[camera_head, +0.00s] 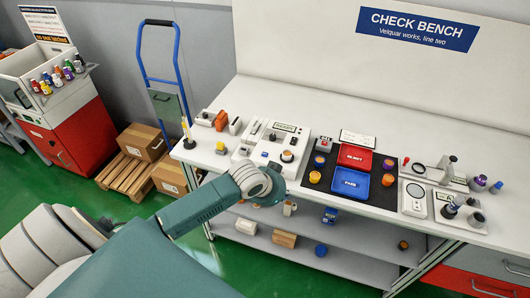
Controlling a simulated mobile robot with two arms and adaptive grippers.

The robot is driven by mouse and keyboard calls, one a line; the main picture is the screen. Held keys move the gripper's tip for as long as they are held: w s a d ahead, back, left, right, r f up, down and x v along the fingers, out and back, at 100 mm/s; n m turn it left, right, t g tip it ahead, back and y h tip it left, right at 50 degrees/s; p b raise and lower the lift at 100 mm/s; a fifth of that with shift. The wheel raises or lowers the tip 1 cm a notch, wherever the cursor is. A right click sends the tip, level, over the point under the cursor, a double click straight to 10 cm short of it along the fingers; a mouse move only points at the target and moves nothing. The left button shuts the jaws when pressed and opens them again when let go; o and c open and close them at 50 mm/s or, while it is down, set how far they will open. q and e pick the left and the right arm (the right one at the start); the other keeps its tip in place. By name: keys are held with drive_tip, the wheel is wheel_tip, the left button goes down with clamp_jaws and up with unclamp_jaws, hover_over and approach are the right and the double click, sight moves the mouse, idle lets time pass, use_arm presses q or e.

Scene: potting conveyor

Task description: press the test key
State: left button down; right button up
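A white test unit (268,144) lies on the left half of the white bench. My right gripper is out of view.
A black mat (375,197) holds a red tray (355,157), a blue tray (350,183) and several small round parts. A scale-like device (413,197) and a metal fixture stand farther right. A shelf (336,262) with loose items runs below. Boxes and a blue hand truck stand left.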

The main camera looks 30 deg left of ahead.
use_arm(q)
drive_tip(key=w+a+r+t, duration=0.1)
drive_tip(key=w+a+r, duration=0.2)
drive_tip(key=w+a, duration=0.3)
wheel_tip(320, 180, up, 7)
drive_tip(key=n+t+y, duration=0.2)
hover_over(264, 155)
drive_tip(key=shift+f, duration=0.15)
wheel_tip(264, 155, down, 8)
drive_tip(key=b, duration=0.6)
drive_tip(key=shift+r+b, duration=0.25)
drive_tip(key=shift+b, duration=0.1)
drive_tip(key=shift+f+b, duration=0.3)
drive_tip(key=shift+f, duration=0.4)
drive_tip(key=shift+f, duration=0.4)
